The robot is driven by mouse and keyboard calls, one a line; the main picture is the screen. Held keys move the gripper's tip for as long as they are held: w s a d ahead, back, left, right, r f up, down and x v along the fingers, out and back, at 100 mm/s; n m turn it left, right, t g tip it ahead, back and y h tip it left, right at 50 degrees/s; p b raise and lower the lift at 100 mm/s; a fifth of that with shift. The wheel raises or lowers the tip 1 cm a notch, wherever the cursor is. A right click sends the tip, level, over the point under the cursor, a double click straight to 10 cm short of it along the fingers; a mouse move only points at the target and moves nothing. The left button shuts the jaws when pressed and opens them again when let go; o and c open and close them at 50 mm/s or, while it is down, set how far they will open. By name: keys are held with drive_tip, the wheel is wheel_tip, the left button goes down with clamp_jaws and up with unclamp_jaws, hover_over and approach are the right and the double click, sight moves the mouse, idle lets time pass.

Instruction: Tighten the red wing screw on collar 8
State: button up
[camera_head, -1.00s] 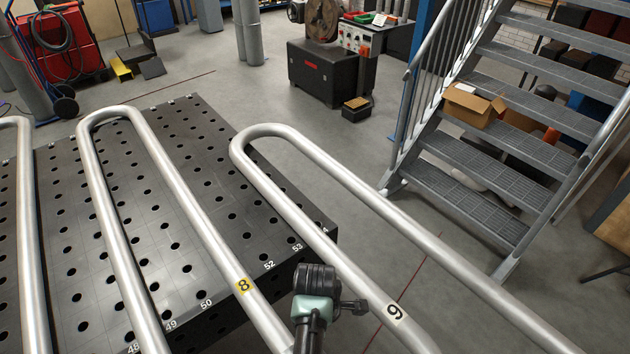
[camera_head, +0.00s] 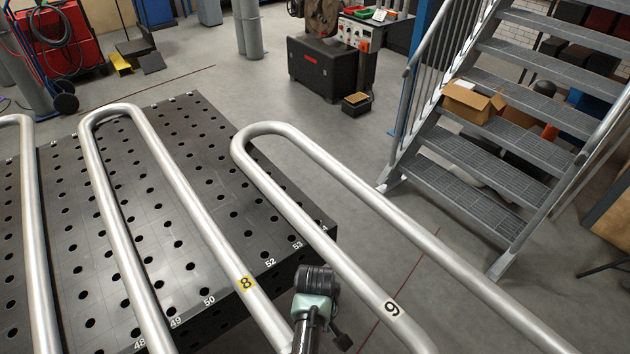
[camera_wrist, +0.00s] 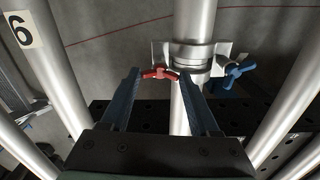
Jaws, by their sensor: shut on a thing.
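In the wrist view, a silver collar (camera_wrist: 190,52) is clamped around an upright-looking metal tube. A red wing screw (camera_wrist: 160,74) sits on its left side and a blue wing screw (camera_wrist: 238,71) on its right. My gripper (camera_wrist: 159,76) has its two dark fingers on either side of the red wing screw and is shut on it. No number shows on the collar. In the head view, the tube with yellow label 8 (camera_head: 246,283) runs just left of my arm; the collar and gripper fingers are hidden there.
The tube with white label 9 (camera_head: 392,309) runs close to the right of my arm. A black perforated table (camera_head: 180,130) lies under the coils at left. Metal stairs (camera_head: 470,160) stand at right, with bare floor (camera_head: 420,210) between.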

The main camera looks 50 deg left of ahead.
drive_tip(key=m, duration=0.4)
drive_tip(key=m+p, duration=0.1)
drive_tip(key=m, duration=0.2)
drive_tip(key=shift+w+a+r, duration=0.1)
drive_tip(key=shift+w+r, duration=0.1)
drive_tip(key=shift+r, duration=0.1)
drive_tip(key=m, duration=0.4)
drive_tip(key=shift+m+p, duration=0.3)
drive_tip(key=shift+m, duration=1.7)
drive_tip(key=o, duration=1.1)
drive_tip(key=shift+o, duration=1.4)
drive_tip(key=shift+s+f, duration=0.1)
drive_tip(key=shift+s, duration=0.05)
